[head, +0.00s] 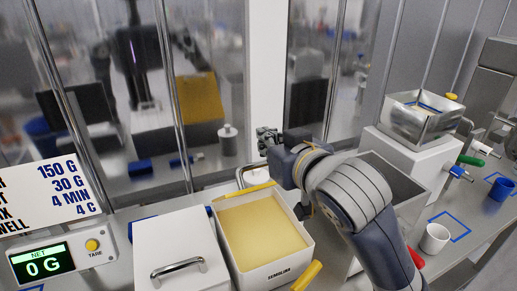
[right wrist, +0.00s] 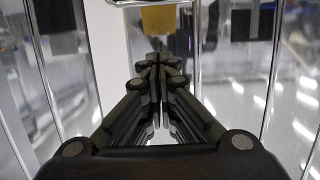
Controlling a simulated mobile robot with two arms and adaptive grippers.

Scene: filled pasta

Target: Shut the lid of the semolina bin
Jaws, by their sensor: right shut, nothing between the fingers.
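The semolina bin (head: 277,268) is a white box with its name on the front. It stands open in the head view, filled with yellow semolina (head: 262,228). A metal loop handle (head: 250,174) shows behind its back edge, apparently on the raised lid, whose panel I cannot make out clearly. My right gripper (head: 266,139) is above and behind the bin's back right corner, close to the handle and apart from the semolina. In the right wrist view its fingers (right wrist: 160,62) are together and empty. A metal bar crosses the top edge there. My left gripper is out of view.
A closed white bin (head: 172,239) with a metal handle stands left of the semolina bin. A scale display (head: 43,264) is further left. A steel hopper machine (head: 421,115), a white cup (head: 435,238) and a blue cup (head: 500,189) are right. Reflective panels rise behind.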

